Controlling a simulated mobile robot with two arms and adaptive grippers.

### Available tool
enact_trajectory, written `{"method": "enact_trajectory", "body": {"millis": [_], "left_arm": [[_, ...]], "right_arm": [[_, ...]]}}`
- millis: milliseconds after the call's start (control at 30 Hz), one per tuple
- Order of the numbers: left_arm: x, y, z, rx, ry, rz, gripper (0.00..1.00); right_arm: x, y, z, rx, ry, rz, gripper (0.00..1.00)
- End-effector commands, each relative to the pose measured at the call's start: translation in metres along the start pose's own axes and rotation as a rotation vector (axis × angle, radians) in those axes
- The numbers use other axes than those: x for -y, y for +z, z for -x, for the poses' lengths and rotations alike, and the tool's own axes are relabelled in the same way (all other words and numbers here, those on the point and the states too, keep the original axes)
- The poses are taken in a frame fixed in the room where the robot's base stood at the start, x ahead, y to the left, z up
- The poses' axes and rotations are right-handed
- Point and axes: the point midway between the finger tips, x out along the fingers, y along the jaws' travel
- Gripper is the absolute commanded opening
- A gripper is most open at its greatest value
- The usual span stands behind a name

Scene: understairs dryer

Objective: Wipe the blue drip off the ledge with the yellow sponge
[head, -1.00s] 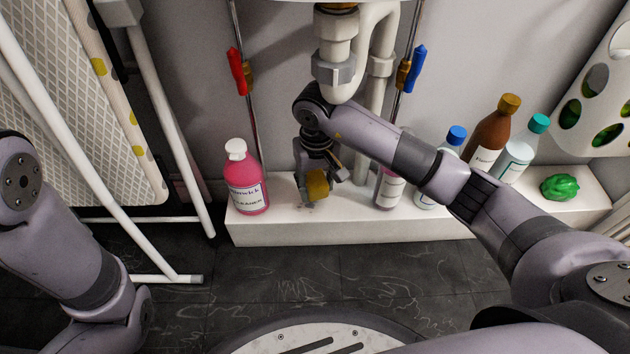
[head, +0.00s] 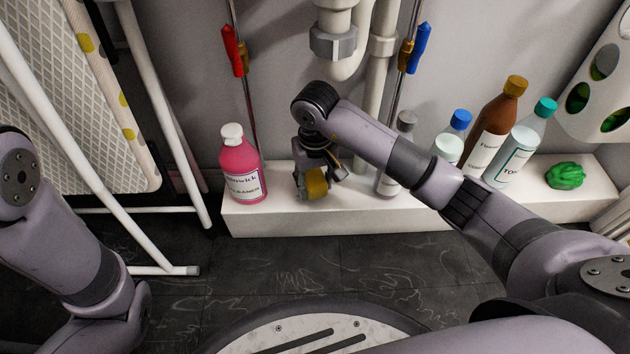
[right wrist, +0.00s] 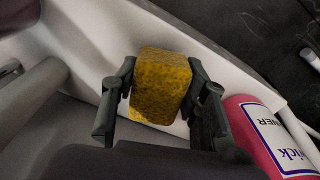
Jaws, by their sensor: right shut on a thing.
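My right gripper (head: 316,181) is shut on the yellow sponge (head: 317,184) at the white ledge (head: 275,222), just right of the pink bottle. In the right wrist view the sponge (right wrist: 160,80) sits between the two dark fingers (right wrist: 160,98), above or against the ledge (right wrist: 75,28); I cannot tell whether it touches. I make out no blue drip in either current view; the sponge and gripper cover part of the ledge. My left arm shows at the left of the head view, but its gripper is out of frame.
The pink bottle (head: 243,168) stands close left of the sponge. A grey-capped bottle (head: 389,184), a brown bottle (head: 490,130) and others stand to the right, with a green lump (head: 565,175). White pipes (head: 377,95) hang behind. An ironing board (head: 95,100) leans at left.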

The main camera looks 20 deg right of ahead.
Motion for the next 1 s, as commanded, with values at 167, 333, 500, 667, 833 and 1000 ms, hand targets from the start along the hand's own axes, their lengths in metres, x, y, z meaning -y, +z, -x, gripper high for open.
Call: {"method": "enact_trajectory", "body": {"millis": [167, 333, 500, 667, 833, 1000], "left_arm": [[0.0, 0.0, 0.001, 0.0, 0.0, 0.0, 0.67], [-0.001, -0.001, 0.003, 0.0, 0.0, 0.0, 0.67], [-0.001, -0.002, 0.005, 0.001, 0.0, 0.0, 0.67], [-0.001, -0.002, 0.007, 0.001, 0.0, -0.001, 0.67], [-0.002, -0.003, 0.01, 0.001, 0.0, -0.001, 0.67], [-0.002, -0.004, 0.012, 0.001, 0.0, -0.001, 0.67]], "right_arm": [[0.0, 0.0, -0.001, 0.0, 0.0, 0.0, 0.19], [0.0, 0.0, -0.004, 0.0, 0.001, -0.001, 0.19], [-0.001, 0.0, -0.008, 0.0, 0.001, -0.001, 0.19], [-0.001, 0.0, -0.011, -0.001, 0.001, -0.001, 0.19], [0.0, 0.0, -0.015, -0.001, 0.001, -0.001, 0.19], [0.0, 0.0, -0.018, 0.0, 0.001, -0.001, 0.19]]}}
